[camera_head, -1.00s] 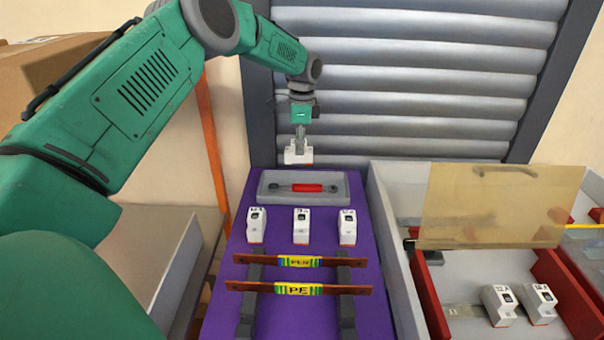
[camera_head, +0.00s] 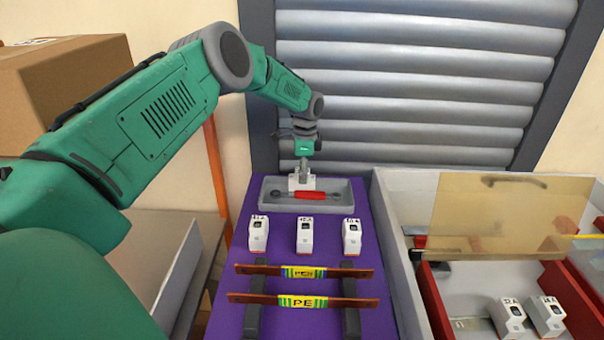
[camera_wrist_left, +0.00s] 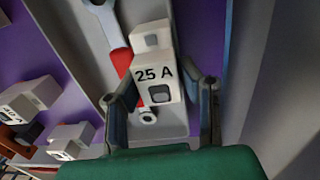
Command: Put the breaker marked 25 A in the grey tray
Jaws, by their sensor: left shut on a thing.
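The white breaker marked 25 A (camera_wrist_left: 156,75) is held between the fingers of my left gripper (camera_wrist_left: 162,105), its label facing the wrist camera. In the head view my left gripper (camera_head: 303,174) is shut on this breaker (camera_head: 300,184) at the back part of the grey tray (camera_head: 335,207). The breaker is over or inside the tray; I cannot tell whether it touches the floor. A tool with a red handle (camera_head: 306,194) lies in the tray, beside or under the breaker. My right gripper is not in view.
Several white breakers (camera_head: 304,235) stand in a row on the purple board in front of the tray. Two labelled bars, PEN (camera_head: 303,271) and PE (camera_head: 303,301), lie nearer. At right, a bin (camera_head: 400,262) holds more breakers (camera_head: 508,316) under a tan translucent panel (camera_head: 497,215).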

